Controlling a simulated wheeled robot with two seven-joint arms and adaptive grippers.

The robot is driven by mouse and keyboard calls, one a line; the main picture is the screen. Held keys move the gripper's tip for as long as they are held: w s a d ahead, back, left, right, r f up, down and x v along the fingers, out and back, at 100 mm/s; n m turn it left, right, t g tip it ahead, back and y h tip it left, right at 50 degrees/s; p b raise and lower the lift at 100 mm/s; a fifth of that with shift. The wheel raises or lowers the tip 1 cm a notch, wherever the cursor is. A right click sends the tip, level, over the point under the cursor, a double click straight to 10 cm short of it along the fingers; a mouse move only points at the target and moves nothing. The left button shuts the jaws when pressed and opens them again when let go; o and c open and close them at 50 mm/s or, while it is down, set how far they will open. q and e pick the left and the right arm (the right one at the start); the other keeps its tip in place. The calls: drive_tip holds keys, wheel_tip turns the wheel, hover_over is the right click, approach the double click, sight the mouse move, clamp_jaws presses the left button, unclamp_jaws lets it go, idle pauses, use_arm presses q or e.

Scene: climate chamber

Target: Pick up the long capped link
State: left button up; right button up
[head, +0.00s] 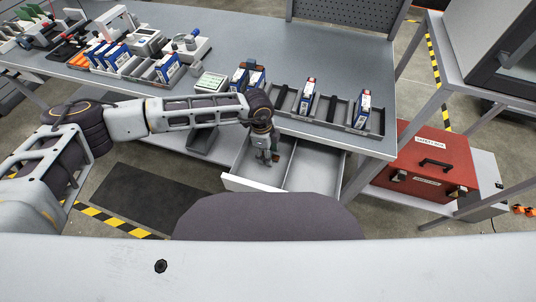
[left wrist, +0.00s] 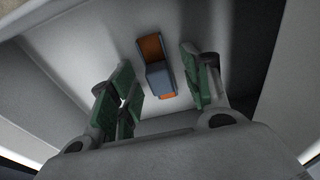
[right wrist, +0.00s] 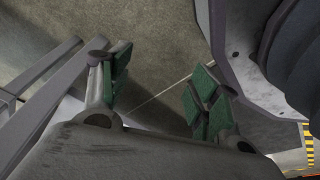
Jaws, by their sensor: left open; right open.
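A grey piece with orange-brown end parts, which looks like the long capped link (left wrist: 156,70), lies on the pale floor of the drawer in the left wrist view. My left gripper (left wrist: 158,88) is open, with its green-padded fingers on either side of the piece in the picture; I see no contact. In the head view my left gripper (head: 265,157) points down into the left compartment of the open drawer (head: 316,165), and the piece is hardly visible there. My right gripper (right wrist: 155,90) is open and empty above the bare floor.
The drawer's walls and divider stand close around my left gripper. The workbench (head: 240,45) above carries blue-and-white boxes (head: 170,68), a divided tray (head: 333,108) and several devices. A red case (head: 425,160) sits on a low shelf at the right.

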drive_tip(key=shift+s+f, duration=0.2)
drive_tip(key=shift+s, duration=0.2)
use_arm(q)
drive_tip(key=c, duration=0.4)
clamp_jaws()
drive_tip(key=shift+r, duration=0.85)
wheel_tip(320, 180, up, 7)
drive_tip(key=shift+f+p, duration=0.1)
drive_tip(key=shift+p, duration=0.3)
drive_tip(key=shift+r, duration=0.8)
use_arm(e)
drive_tip(key=shift+s+d+f, duration=0.25)
drive_tip(key=shift+d+f, duration=0.6)
drive_tip(key=shift+f, duration=0.05)
drive_tip(key=shift+a, duration=0.15)
